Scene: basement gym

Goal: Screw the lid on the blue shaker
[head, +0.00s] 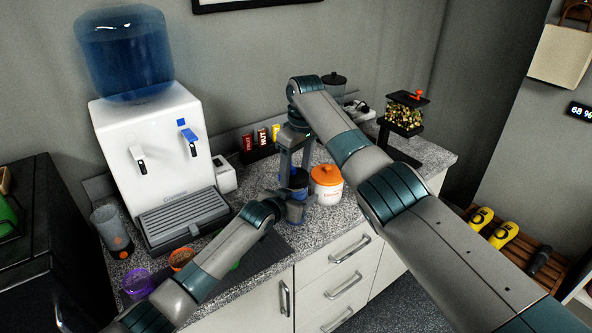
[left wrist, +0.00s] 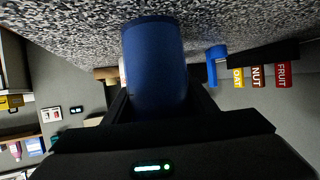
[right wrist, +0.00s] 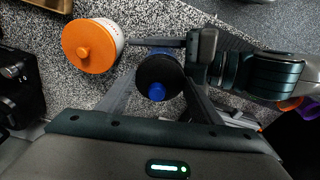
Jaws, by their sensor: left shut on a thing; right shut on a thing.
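The blue shaker (left wrist: 155,65) is upright on the speckled counter, between the fingers of my left gripper (left wrist: 157,98). In the head view my left gripper (head: 295,206) reaches it from the front left, low on its side. The black lid (right wrist: 160,72) with a blue cap (right wrist: 157,92) is between the fingers of my right gripper (right wrist: 160,100), which points down from above. In the head view my right gripper (head: 294,172) is directly over the shaker. The lid is at the shaker's top; I cannot tell whether its thread is engaged.
A white jar with an orange lid (head: 327,176) stands close at the right. A white water dispenser (head: 160,150) is at the left. A purple cup (head: 137,281), an orange bowl (head: 181,259) and a grey shaker (head: 111,232) are front left. A snack rack (head: 260,143) stands behind.

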